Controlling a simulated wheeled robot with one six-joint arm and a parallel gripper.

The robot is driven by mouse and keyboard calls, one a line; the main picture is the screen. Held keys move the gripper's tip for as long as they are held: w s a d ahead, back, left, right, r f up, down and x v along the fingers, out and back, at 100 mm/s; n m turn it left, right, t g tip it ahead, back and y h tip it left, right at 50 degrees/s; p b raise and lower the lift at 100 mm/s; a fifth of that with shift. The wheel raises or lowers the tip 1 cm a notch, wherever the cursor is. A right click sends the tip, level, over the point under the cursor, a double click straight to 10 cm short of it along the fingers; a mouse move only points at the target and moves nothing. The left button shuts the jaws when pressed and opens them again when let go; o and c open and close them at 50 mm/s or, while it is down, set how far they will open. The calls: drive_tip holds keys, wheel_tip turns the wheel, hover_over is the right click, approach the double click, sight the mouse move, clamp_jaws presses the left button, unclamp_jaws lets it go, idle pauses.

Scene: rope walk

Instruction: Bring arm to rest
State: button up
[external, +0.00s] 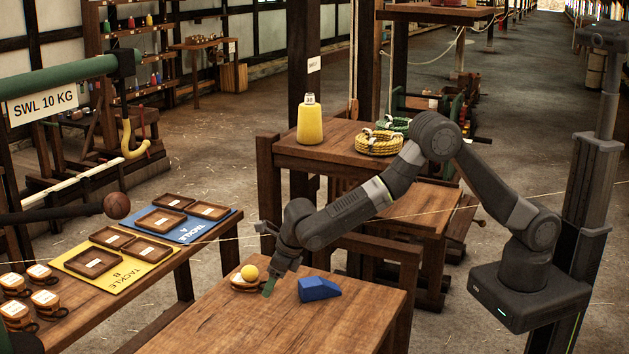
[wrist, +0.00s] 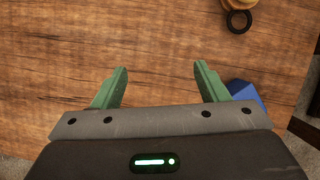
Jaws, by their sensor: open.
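My gripper (external: 268,287) hangs at the end of my arm, low over the front wooden table (external: 228,322). In the wrist view my gripper (wrist: 160,85) shows two green fingers spread wide, with only bare wood between them. A blue wedge-shaped block (external: 318,289) lies on the table just right of my gripper. The block also shows in the wrist view (wrist: 246,94), beside the right finger and partly hidden by it.
A bench at the left holds a yellow mat (external: 118,268), a blue mat (external: 200,228) and several wooden trays. A higher table behind holds a yellow cone (external: 310,122) and rope coils (external: 379,143). A thin line crosses the scene.

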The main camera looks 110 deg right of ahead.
drive_tip(key=f, duration=0.3)
drive_tip(key=a+f+p, duration=0.1)
drive_tip(key=f, duration=0.2)
drive_tip(key=a+f, duration=0.1)
drive_tip(key=f, duration=0.3)
drive_tip(key=shift+s+a+f, duration=0.1)
drive_tip(key=shift+s, duration=0.3)
drive_tip(key=shift+v, duration=0.8)
